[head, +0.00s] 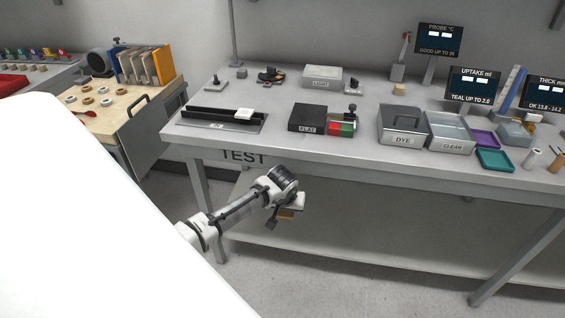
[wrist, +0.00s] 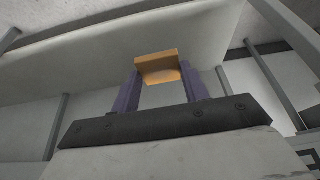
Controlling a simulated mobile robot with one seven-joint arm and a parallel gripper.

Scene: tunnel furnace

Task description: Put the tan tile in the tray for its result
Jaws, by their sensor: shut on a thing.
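The tan tile (wrist: 157,66) is held between the two fingers of my gripper (wrist: 160,76) in the wrist view. In the head view my gripper (head: 286,205) hangs in front of the test bench, below its top edge, with the tile (head: 286,214) showing under it. A teal tray (head: 495,161) and a purple tray (head: 484,138) lie on the right part of the bench, far from my gripper. The uptake display (head: 475,84) reads "TEAL UP TO 2.0"; its value is too small to read.
The bench (head: 370,153) carries a DYE box (head: 402,125), a CLEAR box (head: 450,132), a FLAT block (head: 307,118) beside red and green areas, and a dark rail (head: 210,116). More displays stand behind. A wooden cart (head: 95,119) stands left. The bench's front edge is above my gripper.

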